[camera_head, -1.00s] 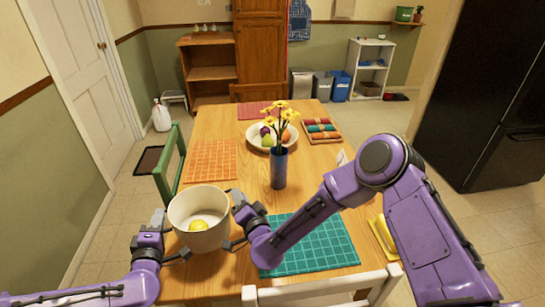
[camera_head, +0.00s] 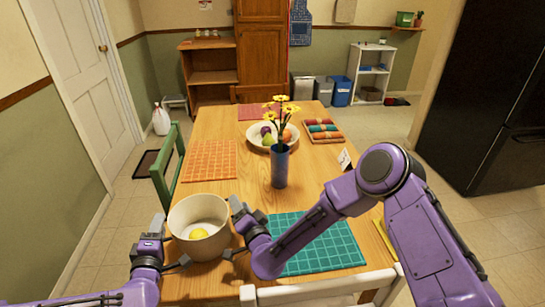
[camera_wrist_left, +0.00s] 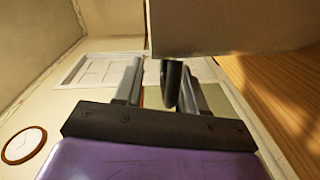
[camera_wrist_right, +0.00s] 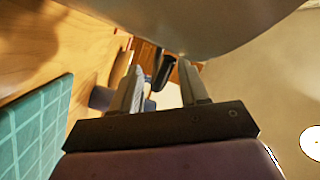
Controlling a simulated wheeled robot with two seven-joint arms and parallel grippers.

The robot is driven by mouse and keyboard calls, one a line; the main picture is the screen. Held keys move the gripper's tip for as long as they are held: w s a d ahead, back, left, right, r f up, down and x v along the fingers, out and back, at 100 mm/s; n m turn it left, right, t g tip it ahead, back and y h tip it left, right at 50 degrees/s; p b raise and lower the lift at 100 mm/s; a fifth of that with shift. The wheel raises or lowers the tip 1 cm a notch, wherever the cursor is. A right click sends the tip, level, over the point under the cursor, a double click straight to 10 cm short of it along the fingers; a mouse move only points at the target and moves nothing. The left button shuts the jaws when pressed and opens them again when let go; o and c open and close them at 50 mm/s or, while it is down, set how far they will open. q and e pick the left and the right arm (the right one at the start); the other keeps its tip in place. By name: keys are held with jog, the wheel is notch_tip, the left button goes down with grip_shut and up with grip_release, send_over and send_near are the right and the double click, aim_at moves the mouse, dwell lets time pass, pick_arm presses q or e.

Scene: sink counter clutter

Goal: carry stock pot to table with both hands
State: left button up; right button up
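The cream stock pot (camera_head: 204,247) stands upright at the near left of the wooden table, with a yellow round item (camera_head: 198,233) inside. My left gripper (camera_head: 168,243) is at the pot's left side and my right gripper (camera_head: 235,230) at its right. Both have their fingers spread. The pot wall also shows at the top of the left wrist view (camera_wrist_left: 230,25) and right wrist view (camera_wrist_right: 200,20). A dark rounded piece, likely a pot handle, shows between the fingers in the left wrist view (camera_wrist_left: 172,82) and right wrist view (camera_wrist_right: 162,72).
The wooden table (camera_head: 225,190) holds a teal placemat (camera_head: 318,245) right of the pot, an orange placemat (camera_head: 209,160) behind it and a blue vase (camera_head: 279,168) of yellow flowers. A fruit bowl (camera_head: 258,142) is farther back. A green chair (camera_head: 168,170) stands left; a white chair (camera_head: 320,287) stands in front.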

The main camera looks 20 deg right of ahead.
jog(key=shift+r, duration=0.15)
pick_arm(q)
jog(key=v, duration=1.2)
pick_arm(e)
notch_tip(320, 180, up, 10)
jog(key=shift+f, duration=0.15)
